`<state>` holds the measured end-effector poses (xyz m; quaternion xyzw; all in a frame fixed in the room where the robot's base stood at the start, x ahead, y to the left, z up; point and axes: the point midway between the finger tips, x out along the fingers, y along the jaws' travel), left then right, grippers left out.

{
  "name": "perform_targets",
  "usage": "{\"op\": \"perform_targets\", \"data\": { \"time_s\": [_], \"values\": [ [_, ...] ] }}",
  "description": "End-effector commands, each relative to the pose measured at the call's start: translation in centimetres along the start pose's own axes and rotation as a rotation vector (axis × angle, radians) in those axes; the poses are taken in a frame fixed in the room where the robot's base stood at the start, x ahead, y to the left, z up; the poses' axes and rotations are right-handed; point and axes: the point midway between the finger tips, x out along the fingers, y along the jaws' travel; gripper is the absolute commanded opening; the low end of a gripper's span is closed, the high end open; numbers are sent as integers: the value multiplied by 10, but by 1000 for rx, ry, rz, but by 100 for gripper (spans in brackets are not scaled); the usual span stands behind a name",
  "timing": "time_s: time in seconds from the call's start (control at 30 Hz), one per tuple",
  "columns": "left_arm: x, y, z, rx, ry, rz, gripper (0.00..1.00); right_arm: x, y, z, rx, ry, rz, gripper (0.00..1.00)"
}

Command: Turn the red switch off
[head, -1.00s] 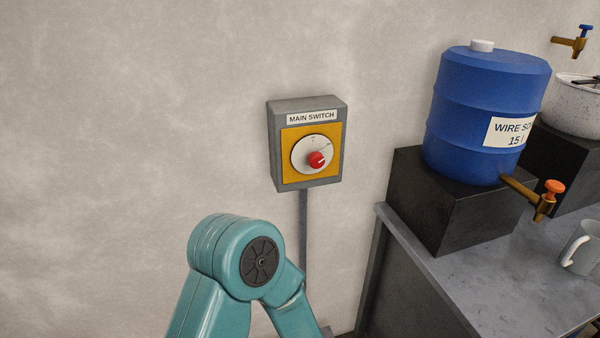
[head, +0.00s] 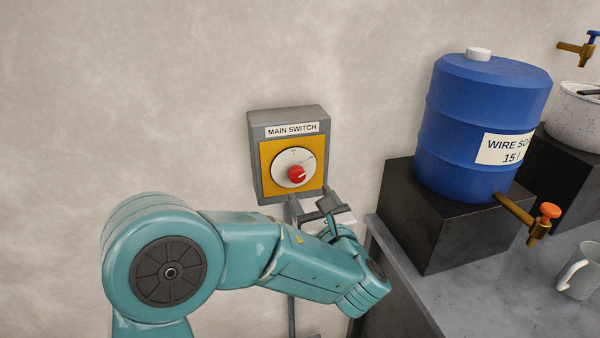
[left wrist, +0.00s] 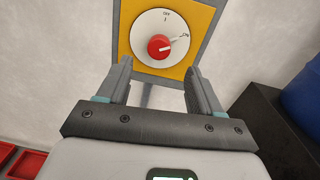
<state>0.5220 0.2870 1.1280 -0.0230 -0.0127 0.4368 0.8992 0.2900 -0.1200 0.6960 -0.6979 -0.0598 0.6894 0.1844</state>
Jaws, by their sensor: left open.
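The red switch (head: 297,174) is a round knob on a white dial in a yellow plate. The plate is on a grey wall box (head: 254,160) labelled MAIN SWITCH. In the left wrist view the red knob (left wrist: 160,47) has a white mark pointing right, toward the ON label; OFF is at the dial's top. My left gripper (head: 313,198) is open and empty just below the box's face in the head view. In the left wrist view its two fingers (left wrist: 160,67) stand apart on either side below the knob, not touching it. My right gripper is not in view.
A blue barrel (head: 475,115) with a brass tap (head: 530,218) stands on a black block (head: 435,222) at the right. A grey table (head: 480,285) holds a mug (head: 578,272). Red bins (left wrist: 27,164) show low in the left wrist view. The wall left of the box is clear.

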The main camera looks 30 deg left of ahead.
Motion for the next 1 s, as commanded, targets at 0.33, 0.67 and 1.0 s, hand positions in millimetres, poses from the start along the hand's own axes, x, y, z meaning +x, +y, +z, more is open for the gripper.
{"op": "perform_targets", "data": {
  "time_s": [0.33,0.67,1.0],
  "values": [
    [75,-1,1,1,1,3,65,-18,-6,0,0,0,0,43],
    [93,-4,-1,0,2,-1,65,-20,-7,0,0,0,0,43],
    [93,-4,-1,0,2,0,10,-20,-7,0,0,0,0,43]
  ]
}}
